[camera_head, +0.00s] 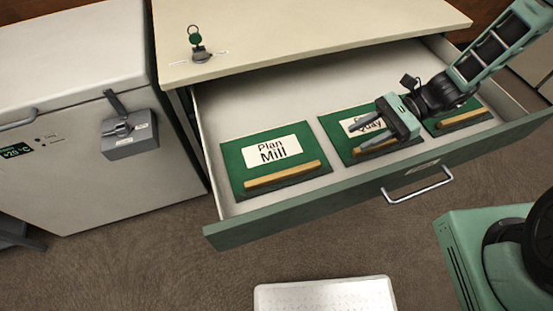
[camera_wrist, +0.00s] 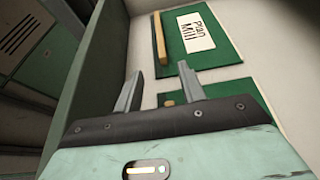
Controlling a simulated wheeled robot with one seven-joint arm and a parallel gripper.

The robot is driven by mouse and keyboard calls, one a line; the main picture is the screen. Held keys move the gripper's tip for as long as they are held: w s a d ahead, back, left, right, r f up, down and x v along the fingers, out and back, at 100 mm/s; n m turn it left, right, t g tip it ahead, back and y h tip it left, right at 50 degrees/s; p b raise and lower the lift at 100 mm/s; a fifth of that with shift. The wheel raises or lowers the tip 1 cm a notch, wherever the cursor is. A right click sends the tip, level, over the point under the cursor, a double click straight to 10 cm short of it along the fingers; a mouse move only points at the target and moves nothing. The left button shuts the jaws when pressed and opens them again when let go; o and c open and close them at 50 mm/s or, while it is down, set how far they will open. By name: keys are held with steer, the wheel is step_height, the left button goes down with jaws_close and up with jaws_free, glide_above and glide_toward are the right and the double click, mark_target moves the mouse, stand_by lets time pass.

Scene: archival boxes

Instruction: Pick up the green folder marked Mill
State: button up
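The green folder marked "Plan Mill" (camera_head: 236,172) lies flat at the left end of the open drawer, with a white label and a wooden bar along its front part. It also shows at the top of the wrist view (camera_wrist: 209,45), with its wooden bar (camera_wrist: 159,38) on the left side. My gripper (camera_head: 372,137) is over the middle green folder (camera_head: 333,127), to the right of the Mill folder. Its two fingers (camera_wrist: 160,92) are spread apart with nothing seen between them. The middle folder's label is partly hidden by my gripper.
A third green folder (camera_head: 452,127) lies at the right of the drawer (camera_head: 290,222), partly behind my arm. A key with a green tag (camera_head: 195,40) stands in the cabinet top's lock. A grey-white freezer (camera_head: 75,130) stands at left. A white perforated object (camera_head: 325,295) is low in front.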

steer(key=p, duration=0.2)
glide_toward(300, 168)
steer(key=x, duration=0.3)
steer(key=shift+s+a, duration=0.2)
steer(key=shift+a, duration=0.15)
steer(key=shift+p+x, duration=0.6)
steer(key=shift+x, duration=2.35)
steer(key=shift+w+d+f, duration=0.1)
jaws_close()
